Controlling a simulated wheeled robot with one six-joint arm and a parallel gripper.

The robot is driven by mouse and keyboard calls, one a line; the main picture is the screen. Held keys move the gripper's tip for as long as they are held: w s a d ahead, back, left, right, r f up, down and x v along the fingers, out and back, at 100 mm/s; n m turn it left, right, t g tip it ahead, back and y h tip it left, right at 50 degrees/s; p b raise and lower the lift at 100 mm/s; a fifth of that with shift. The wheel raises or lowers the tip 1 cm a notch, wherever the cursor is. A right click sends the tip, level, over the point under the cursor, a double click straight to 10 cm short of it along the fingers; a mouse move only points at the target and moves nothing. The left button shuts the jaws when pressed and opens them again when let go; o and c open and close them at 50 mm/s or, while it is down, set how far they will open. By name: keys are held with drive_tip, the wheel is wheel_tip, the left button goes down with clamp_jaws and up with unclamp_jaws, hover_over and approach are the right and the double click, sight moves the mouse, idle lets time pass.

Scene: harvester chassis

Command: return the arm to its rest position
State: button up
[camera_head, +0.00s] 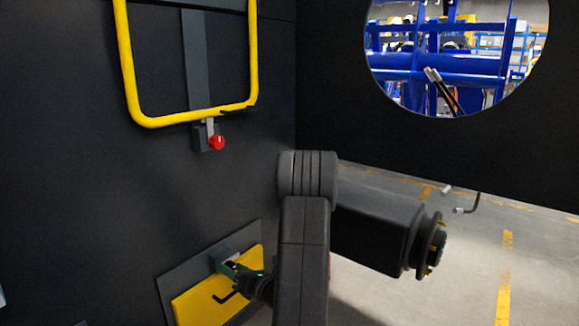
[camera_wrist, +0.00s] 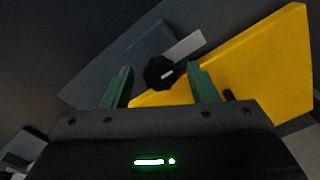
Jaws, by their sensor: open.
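My gripper (camera_head: 228,270) is in front of the lower wall, close to a yellow panel (camera_head: 213,298) on a grey plate. In the wrist view its two green fingers (camera_wrist: 160,88) stand apart, open, with nothing held between them. A black knob (camera_wrist: 159,72) with a pale mark shows beyond the gap between the fingertips. The yellow panel (camera_wrist: 262,68) spreads to the right of the fingers. My arm links cover part of the panel area in the head view.
A yellow tube frame (camera_head: 188,116) with a red knob (camera_head: 217,142) below it is on the dark wall. A dark wall with a round opening (camera_head: 457,55) stands at right; blue racks show through it. A hooked dark piece (camera_head: 470,208) hangs near open floor.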

drive_tip(key=shift+m+p, duration=0.7)
drive_tip(key=shift+m, duration=0.3)
